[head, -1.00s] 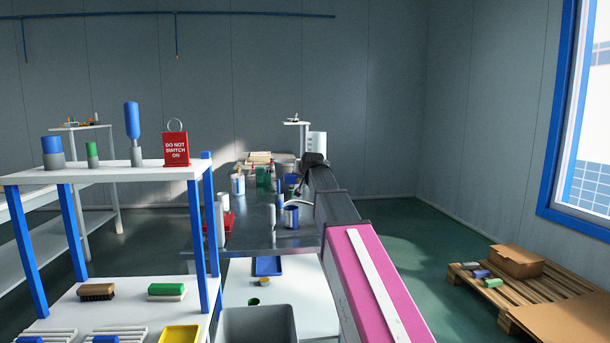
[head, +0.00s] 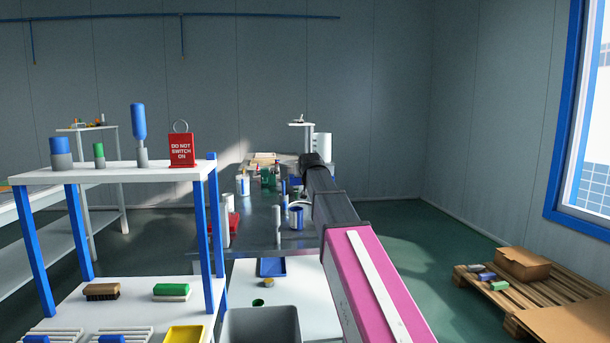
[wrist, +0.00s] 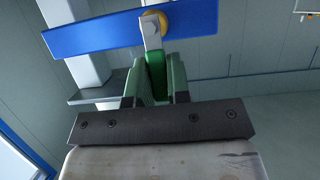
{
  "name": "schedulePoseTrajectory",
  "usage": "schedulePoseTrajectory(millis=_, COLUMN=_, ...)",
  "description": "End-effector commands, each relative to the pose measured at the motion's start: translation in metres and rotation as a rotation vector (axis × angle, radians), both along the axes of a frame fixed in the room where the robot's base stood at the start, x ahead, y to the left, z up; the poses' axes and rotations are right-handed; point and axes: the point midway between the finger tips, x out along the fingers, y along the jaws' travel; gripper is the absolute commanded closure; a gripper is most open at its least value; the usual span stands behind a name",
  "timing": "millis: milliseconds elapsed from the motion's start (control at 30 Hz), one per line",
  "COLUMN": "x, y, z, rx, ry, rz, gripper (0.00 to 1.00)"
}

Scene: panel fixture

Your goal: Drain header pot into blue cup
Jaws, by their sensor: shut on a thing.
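My gripper (wrist: 160,88) is in the wrist view with its dark green fingers close together. They are shut on a bright green lever grip (wrist: 156,72), whose metal strip reaches up to a round brass-coloured part in front of a blue bar (wrist: 110,38). In the head view my arm reaches away over the bench and hides the gripper. A blue cup-like vessel with a pale rim (head: 296,218) stands on the bench, left of my arm. A white cylinder (head: 323,146) at the back, just beyond the arm's end, may be the header pot; I cannot tell for sure.
The dark bench top (head: 258,236) holds several bottles and containers. A white shelf with blue legs (head: 120,172) stands at the left, carrying a red "do not switch on" sign (head: 181,150). A grey bin (head: 262,325) is in front. A pallet (head: 510,290) lies at the right.

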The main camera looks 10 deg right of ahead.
Motion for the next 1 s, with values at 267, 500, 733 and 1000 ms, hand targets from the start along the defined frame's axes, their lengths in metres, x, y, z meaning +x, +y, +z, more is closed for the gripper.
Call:
schedulePoseTrajectory(millis=267, x=0.0, y=0.0, z=-0.001, rx=-0.002, ry=0.002, rz=0.001, gripper=0.57)
schedulePoseTrajectory(millis=500, x=-0.004, y=0.0, z=0.001, rx=-0.001, ry=0.001, rz=0.0, gripper=0.57)
schedulePoseTrajectory(millis=733, x=-0.03, y=0.0, z=0.01, rx=-0.001, ry=0.001, rz=0.001, gripper=0.57)
schedulePoseTrajectory(millis=1000, x=-0.077, y=0.001, z=0.029, rx=-0.001, ry=-0.001, rz=0.002, gripper=0.57)
